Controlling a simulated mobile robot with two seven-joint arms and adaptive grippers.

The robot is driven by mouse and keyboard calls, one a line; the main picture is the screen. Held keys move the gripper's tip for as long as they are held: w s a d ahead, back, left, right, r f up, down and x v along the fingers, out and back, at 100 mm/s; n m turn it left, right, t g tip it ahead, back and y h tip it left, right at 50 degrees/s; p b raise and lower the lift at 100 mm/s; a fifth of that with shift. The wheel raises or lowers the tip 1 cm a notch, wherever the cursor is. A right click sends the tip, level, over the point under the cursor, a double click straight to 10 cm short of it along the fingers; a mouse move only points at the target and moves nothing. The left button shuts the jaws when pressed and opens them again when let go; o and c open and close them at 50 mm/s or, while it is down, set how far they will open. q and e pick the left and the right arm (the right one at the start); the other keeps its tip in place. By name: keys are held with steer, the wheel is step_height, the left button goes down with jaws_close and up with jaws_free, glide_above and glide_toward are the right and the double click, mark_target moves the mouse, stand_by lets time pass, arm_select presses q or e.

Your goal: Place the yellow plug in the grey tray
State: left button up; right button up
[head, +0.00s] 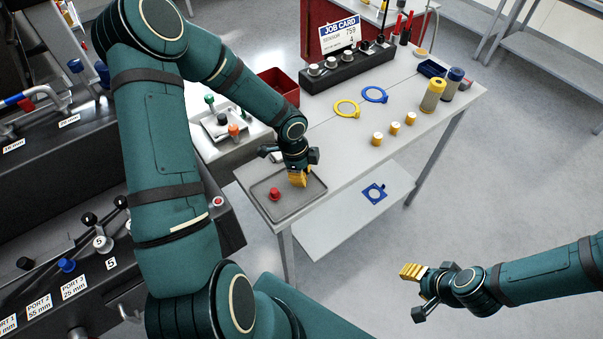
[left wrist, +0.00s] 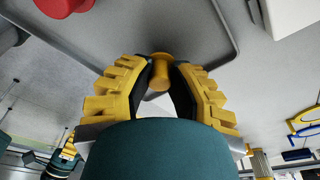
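The grey tray (head: 291,206) lies on the near left corner of the white table, with a red plug (head: 274,193) in it. My left gripper (head: 298,179) points down over the tray's right part. In the left wrist view the yellow plug (left wrist: 160,72) sits between the fingertips (left wrist: 160,80), with the dark pads against both its sides. The tray surface is close behind it; I cannot tell whether the plug touches it. In the head view the fingers hide the plug. My right gripper (head: 412,271) is off the table at the lower right, its finger gap unclear.
A black block with knobs (head: 345,70) and a red bin (head: 279,84) stand behind. The table around the tray's right side is clear.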

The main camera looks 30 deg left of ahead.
arm_select(q)
steer(key=shift+o, duration=1.4)
steer(key=shift+r, duration=0.1)
steer(key=shift+r, duration=0.35)
step_height(320, 180, up, 10)
steer(key=a+p, duration=0.2)
steer(key=s+d+f+n+h, duration=0.1)
steer(key=s+d+f+n, duration=0.3)
steer(key=d+f+n, duration=0.3)
steer(key=s+d+f+n+t+h, duration=0.1)
steer(key=s+d+f+n, duration=0.4)
steer(key=d+f+n, duration=0.2)
steer(key=d+n, duration=0.2)
steer(key=d, duration=0.2)
steer(key=shift+d+t, duration=0.3)
steer(key=shift+d, duration=0.1)
